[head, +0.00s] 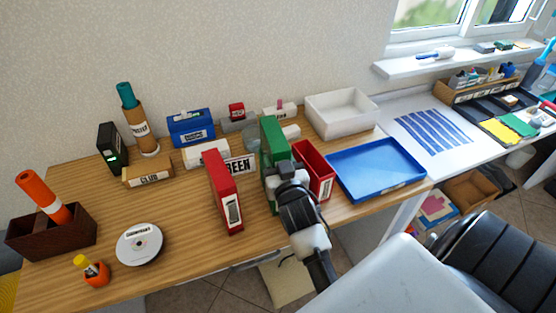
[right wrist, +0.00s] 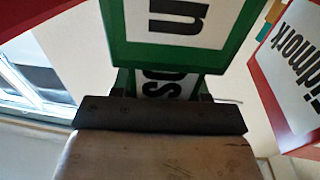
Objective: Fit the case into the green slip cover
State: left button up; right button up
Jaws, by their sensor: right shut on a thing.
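The green slip cover (head: 269,130) stands upright near the middle of the wooden table. In the right wrist view its green edge and white label (right wrist: 180,55) fill the top middle. My right gripper (head: 284,181) is at the near side of the cover, shut on the case (right wrist: 160,88). A white strip of the case with black letters shows between the fingers, just beyond the dark gripper body and next to the cover's edge. How far the case is inside the cover is hidden. My left gripper is not in view.
A red case-like box (head: 224,190) stands close on the left, and an open red cover (head: 313,170) close on the right. A GREEN sign (head: 240,164) is behind. A blue tray (head: 376,168) lies further right.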

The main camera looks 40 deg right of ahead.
jog(key=shift+f+b, duration=0.8)
jog(key=shift+f, duration=0.35)
jog(key=o, duration=1.3)
jog(key=shift+c, duration=0.2)
jog(key=shift+f, duration=0.1)
jog(key=shift+s, duration=0.1)
